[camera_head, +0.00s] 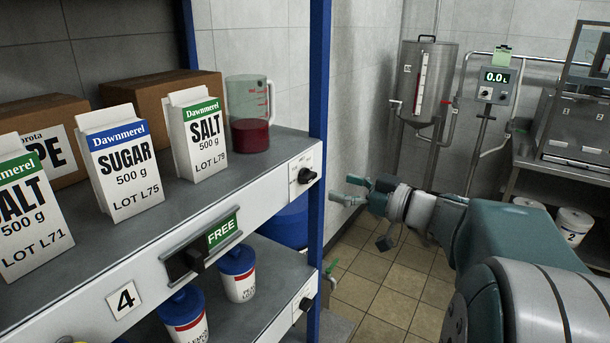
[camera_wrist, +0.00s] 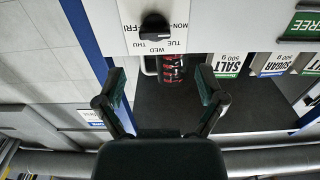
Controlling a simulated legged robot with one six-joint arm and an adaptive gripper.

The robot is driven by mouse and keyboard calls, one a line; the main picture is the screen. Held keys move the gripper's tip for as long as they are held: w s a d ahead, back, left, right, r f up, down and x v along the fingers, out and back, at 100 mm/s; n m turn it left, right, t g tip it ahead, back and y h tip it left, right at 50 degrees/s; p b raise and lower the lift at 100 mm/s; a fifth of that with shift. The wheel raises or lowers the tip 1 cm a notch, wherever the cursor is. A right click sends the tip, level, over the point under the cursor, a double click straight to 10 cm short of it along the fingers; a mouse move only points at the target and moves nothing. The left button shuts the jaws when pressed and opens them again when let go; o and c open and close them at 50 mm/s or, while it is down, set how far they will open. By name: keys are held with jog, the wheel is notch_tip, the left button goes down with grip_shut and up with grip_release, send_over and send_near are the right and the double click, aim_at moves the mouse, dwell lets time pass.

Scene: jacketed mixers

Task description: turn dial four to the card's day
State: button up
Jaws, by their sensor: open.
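A black dial (camera_head: 304,176) sits on a white plate at the right end of the shelf rail marked with a number 4 label (camera_head: 124,298). In the wrist view the dial (camera_wrist: 155,27) is ringed by day names, MON through FRI; which day it points at is too small to tell. My gripper (camera_head: 342,189) is open and empty, just right of the shelf post and apart from the dial. In the wrist view my gripper (camera_wrist: 160,88) has its fingers spread below the dial. No card with a day is readable.
A blue shelf post (camera_head: 319,110) stands close by the dial. A jug of red liquid (camera_head: 248,115) and salt and sugar cartons stand on the shelf. A lower dial (camera_head: 305,304) sits below. Tiled floor lies open to the right.

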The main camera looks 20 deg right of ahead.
aim_at(313, 177)
jog(key=x, duration=0.6)
jog(key=shift+w+d+f, duration=0.1)
jog(key=shift+w+d, duration=0.15)
jog(key=shift+w, duration=0.25)
jog(key=shift+w+a, duration=0.3)
jog(key=shift+a, duration=0.25)
jog(key=shift+d, duration=0.15)
jog(key=c, duration=1.1)
